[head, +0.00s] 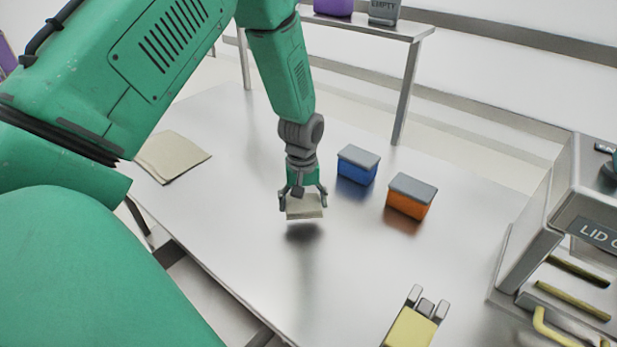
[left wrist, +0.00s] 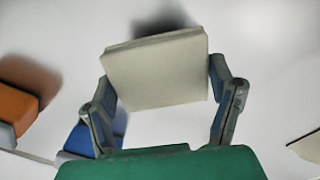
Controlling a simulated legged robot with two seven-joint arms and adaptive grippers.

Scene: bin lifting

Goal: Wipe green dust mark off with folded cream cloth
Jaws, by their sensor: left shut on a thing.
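The folded cream cloth (head: 304,206) is a small flat pad between the fingers of my left gripper (head: 303,193). In the left wrist view the cloth (left wrist: 157,72) sits squarely between the two grey fingers (left wrist: 162,105). My left gripper is shut on it and holds it above the steel table (head: 262,262), with a dark shadow beneath. My right gripper (head: 426,302), with a yellow body, shows at the bottom; its grey fingers are apart with no object seen between them. I see no green dust mark in either view.
A blue box (head: 356,168) and an orange box (head: 408,201) with grey lids stand right of the cloth. A flat tan sheet (head: 172,157) lies at the table's left. A grey rack (head: 545,215) stands at the right. The table's front middle is clear.

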